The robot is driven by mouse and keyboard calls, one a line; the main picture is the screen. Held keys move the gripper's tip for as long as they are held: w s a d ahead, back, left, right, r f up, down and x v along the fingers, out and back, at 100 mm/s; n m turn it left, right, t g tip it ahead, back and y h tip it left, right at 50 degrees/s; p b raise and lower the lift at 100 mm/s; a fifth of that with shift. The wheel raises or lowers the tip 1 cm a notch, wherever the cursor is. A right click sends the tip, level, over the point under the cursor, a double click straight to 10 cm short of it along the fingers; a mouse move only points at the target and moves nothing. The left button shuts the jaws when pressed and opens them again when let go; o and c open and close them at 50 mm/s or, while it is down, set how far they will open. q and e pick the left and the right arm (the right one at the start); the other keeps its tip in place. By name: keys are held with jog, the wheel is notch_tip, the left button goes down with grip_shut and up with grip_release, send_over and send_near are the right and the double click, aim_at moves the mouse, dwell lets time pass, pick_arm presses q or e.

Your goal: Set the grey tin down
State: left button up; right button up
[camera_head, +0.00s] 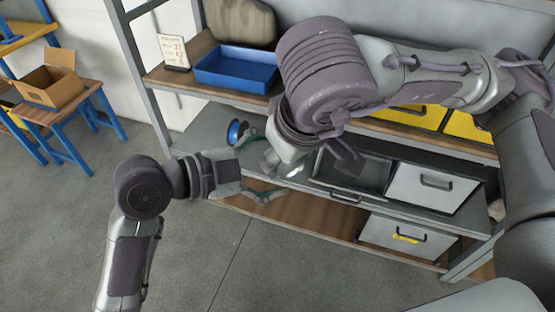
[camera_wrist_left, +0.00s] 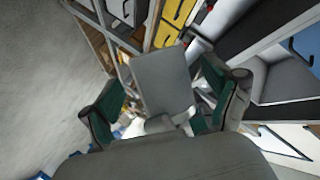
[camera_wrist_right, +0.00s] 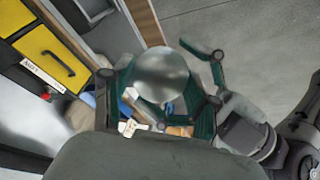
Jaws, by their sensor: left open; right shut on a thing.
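The grey tin (camera_wrist_right: 162,75) shows in the right wrist view as a shiny round metal shape. My right gripper (camera_wrist_right: 162,100) is shut on it, a green-padded finger at each side. In the head view my right wrist hides most of the tin, so I cannot tell whether it touches the grey shelf (camera_head: 203,135). My left gripper (camera_head: 258,168) is open in front of the shelf, close to the right gripper. The left wrist view shows its spread fingers (camera_wrist_left: 165,105), with a plain grey shape (camera_wrist_left: 160,75) beyond that I cannot identify clearly.
A blue round item (camera_head: 236,132) lies on the grey shelf. A dark open tray (camera_head: 376,173) and a grey drawer bin (camera_head: 432,188) stand to its right. A blue tray (camera_head: 236,68) and a sign (camera_head: 173,51) are on the shelf above. The grey shelf's left end looks clear.

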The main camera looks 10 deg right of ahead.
pick_arm(q)
jog(key=shift+w+d+f, duration=0.1)
jog(key=shift+d+f, duration=0.05)
jog(key=shift+d, duration=0.35)
jog(key=c, duration=1.3)
jog(key=shift+c, duration=0.7)
pick_arm(e)
jog(key=o, duration=1.4)
jog(key=shift+o, duration=0.2)
jog(key=shift+r, duration=0.1)
